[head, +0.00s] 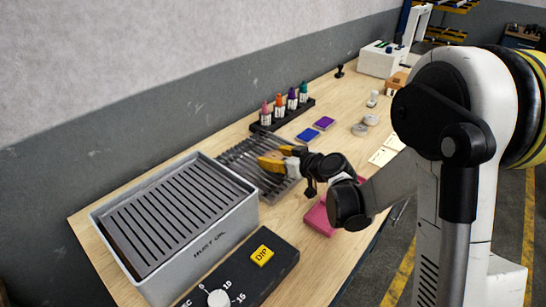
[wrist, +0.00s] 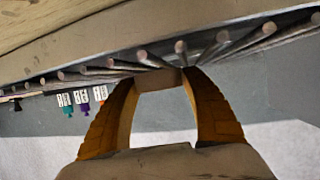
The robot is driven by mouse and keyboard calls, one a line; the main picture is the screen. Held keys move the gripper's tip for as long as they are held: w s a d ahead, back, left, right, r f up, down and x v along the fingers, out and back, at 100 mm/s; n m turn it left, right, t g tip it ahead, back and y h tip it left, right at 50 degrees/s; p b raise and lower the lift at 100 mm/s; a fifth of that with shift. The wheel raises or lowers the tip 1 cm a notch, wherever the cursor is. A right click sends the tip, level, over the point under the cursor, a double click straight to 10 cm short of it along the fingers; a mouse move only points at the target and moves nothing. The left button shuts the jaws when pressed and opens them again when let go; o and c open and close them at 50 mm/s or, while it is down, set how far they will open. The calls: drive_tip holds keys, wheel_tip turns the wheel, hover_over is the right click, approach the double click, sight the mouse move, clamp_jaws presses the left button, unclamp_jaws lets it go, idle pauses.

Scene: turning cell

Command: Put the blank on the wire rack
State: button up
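The wire rack (head: 236,156) is a grey row of thin rods on the bench, behind the tank. My gripper (head: 272,160), with yellow-orange fingers, is over the rack's right part. In the wrist view, the fingertips (wrist: 159,78) close on a small tan-brown piece (wrist: 157,82), which looks like the blank. The piece lies close to the rod ends of the rack (wrist: 230,45); I cannot tell whether it touches them. In the head view the fingers mostly hide the blank.
A grey oil tank (head: 238,222) with a slatted top stands at the front left. A black control box (head: 285,243) with a yellow DIP button is beside it.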

drive_tip(key=shift+o, duration=1.1)
drive_tip(key=shift+r, duration=0.1)
drive_tip(key=shift+r, duration=0.2)
drive_tip(key=p+v, duration=0.3)
drive_tip(key=v, duration=0.9)
drive_tip(key=shift+p, duration=0.4)
drive_tip(key=s+d+r+m+g+h, duration=0.1)
drive_tip(key=s+d+r+m+h, duration=0.1)
drive_tip(key=s, duration=0.5)
drive_tip(key=s+d+r+m+g+h, duration=0.1)
drive_tip(key=s+d+r+m+h, duration=0.1)
drive_tip(key=s, duration=0.6)
drive_tip(key=s+d+r+m+g+h, duration=0.1)
drive_tip(key=s+d+m+g+h, duration=0.1)
drive_tip(key=s, duration=0.5)
drive_tip(key=shift+s+d+r+m+h, duration=0.35)
drive_tip(key=shift+d+m+h, duration=0.35)
drive_tip(key=shift+h, duration=0.3)
